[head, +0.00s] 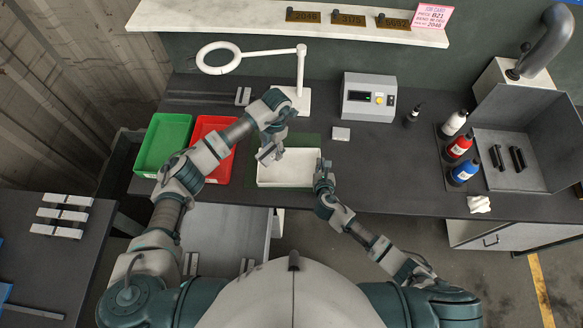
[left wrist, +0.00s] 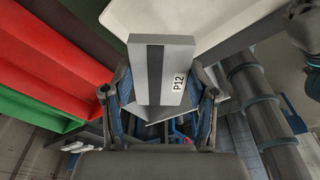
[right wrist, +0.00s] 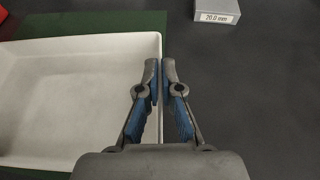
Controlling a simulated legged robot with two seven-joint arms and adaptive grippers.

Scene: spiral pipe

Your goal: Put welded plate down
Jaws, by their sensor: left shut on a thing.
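The welded plate (left wrist: 163,75) is a grey metal piece with a dark stripe and a "P12" label. My left gripper (head: 272,145) is shut on it. In the head view the plate (head: 266,155) is tilted, over the left part of the white tray (head: 290,181); I cannot tell whether it touches the tray. My right gripper (head: 323,170) is at the tray's right rim. In the right wrist view its fingertips (right wrist: 159,68) are close together with a narrow gap, in line with the rim; I cannot tell whether they grip it.
A red bin (head: 218,175) and a green bin (head: 161,143) stand left of the white tray. A small block marked "20.0 mm" (right wrist: 217,11) lies behind right. A grey meter box (head: 369,97), a lamp (head: 302,75) and bottles (head: 459,147) stand further off.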

